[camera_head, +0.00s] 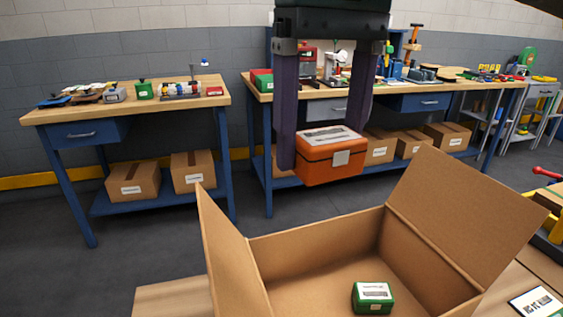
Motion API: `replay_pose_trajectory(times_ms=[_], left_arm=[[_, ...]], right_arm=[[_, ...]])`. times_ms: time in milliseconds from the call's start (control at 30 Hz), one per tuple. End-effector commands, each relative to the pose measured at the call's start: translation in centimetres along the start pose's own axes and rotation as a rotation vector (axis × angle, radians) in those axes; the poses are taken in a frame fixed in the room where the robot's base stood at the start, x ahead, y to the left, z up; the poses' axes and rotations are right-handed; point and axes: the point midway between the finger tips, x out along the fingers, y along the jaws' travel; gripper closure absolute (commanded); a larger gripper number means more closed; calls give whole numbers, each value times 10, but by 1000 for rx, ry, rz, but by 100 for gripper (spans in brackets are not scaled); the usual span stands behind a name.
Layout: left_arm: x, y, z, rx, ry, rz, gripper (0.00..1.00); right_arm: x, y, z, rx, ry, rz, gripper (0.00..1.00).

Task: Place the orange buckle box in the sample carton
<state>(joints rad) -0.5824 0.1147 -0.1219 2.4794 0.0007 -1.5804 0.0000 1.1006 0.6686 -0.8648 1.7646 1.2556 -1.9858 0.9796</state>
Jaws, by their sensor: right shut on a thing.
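The orange buckle box (328,165) has a white-labelled lid and a pale patch on its front. My right gripper (322,145) points down from the top of the view and is shut on the box, one finger at its left and the other behind its right part. The box is held in the air above the back edge of the open sample carton (320,240). The carton's flaps are spread, and a green box (372,297) with a label lies on its floor. My left gripper is not in view.
The carton's right flap (465,210) and left flap (230,255) stand up and outward. Bare carton floor shows left of the green box. Blue-legged workbenches (130,100) with tools and closed cartons stand behind. A white label card (537,303) lies at the lower right.

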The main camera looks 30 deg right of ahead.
Motion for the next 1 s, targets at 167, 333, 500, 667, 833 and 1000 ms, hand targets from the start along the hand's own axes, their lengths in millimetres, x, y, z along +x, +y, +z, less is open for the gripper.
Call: replay_pose_trajectory(times_ms=[167,333,500,667,833,1000], left_arm=[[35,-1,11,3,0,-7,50],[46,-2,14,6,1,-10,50],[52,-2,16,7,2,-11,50],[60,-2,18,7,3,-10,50],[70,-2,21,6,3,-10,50],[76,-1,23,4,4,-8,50]], right_arm=[[61,13,-6,50,-8,6,90],[87,22,-8,80,-14,17,90],[115,26,-8,89,-18,22,90],[162,27,-6,89,-20,23,90],[210,28,-6,89,-18,23,90],[240,28,-6,88,-16,22,90]])
